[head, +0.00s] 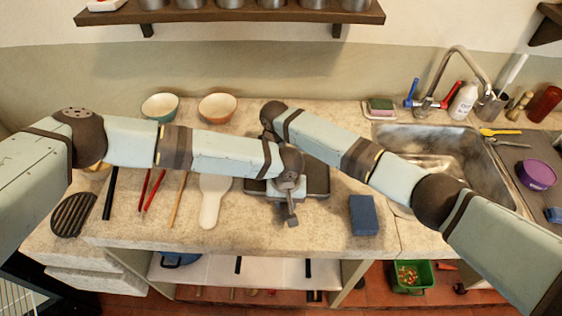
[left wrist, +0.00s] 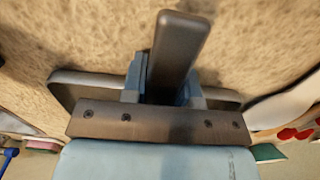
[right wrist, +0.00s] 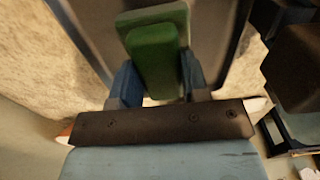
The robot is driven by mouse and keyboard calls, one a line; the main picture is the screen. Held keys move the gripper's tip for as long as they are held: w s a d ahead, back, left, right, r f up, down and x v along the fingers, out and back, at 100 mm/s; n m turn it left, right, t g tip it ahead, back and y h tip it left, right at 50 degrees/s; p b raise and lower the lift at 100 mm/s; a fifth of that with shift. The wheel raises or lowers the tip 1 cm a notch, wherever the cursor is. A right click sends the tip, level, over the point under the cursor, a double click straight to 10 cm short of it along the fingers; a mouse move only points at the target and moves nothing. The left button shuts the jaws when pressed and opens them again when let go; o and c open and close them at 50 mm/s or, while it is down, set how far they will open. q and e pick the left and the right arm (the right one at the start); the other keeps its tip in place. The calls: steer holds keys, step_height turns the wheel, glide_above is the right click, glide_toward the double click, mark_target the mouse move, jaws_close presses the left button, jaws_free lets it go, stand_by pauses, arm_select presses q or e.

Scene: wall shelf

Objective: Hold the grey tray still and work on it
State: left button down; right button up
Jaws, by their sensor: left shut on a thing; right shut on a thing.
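The dark grey tray (head: 318,178) lies on the stone counter, partly covered by my arms in the head view. My left gripper (head: 290,190) is shut on a dark grey bar (left wrist: 180,50) at the tray's front side. The bar looks like the tray's handle; where it joins is hidden by the gripper. The tray's rim shows behind the gripper in the left wrist view (left wrist: 75,85). My right gripper (right wrist: 155,85) is shut on a green block (right wrist: 152,55) over the tray (right wrist: 218,40). In the head view the right gripper is hidden behind my left arm.
A blue block (head: 363,215) lies on the counter right of the tray. A white paddle (head: 211,200) and thin utensils lie left. Two bowls (head: 217,107) stand behind. A sink (head: 450,160) is at the right; a wall shelf (head: 230,15) is above.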

steer(key=shift+r, duration=3.35)
arm_select(q)
steer(key=c, duration=0.8)
jaws_free()
steer(key=shift+r, duration=0.1)
step_height(320, 180, up, 7)
steer(key=shift+r, duration=0.15)
